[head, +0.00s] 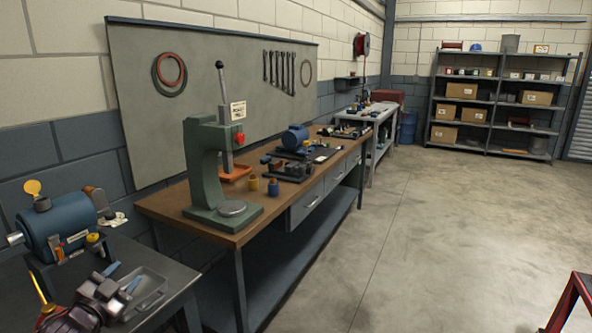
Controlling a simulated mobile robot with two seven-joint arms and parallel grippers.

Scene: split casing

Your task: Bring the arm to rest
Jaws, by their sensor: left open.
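My left gripper (123,277) is at the bottom left, with its two blue-tipped fingers spread apart. Nothing shows between the fingers. It is over or beside a shallow grey metal tray (152,296) on the dark near table; the gap between them cannot be judged. A blue cylindrical casing (66,228) with a yellow disc on top stands on the same table, behind the gripper. My right gripper is not in view.
A green arbor press (203,165) stands on the wooden workbench (165,212), close to the near table. Small parts and a blue motor (294,137) lie farther along. Shelving (505,102) stands at the back. The concrete floor (440,240) is clear; a red frame (574,300) is at lower right.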

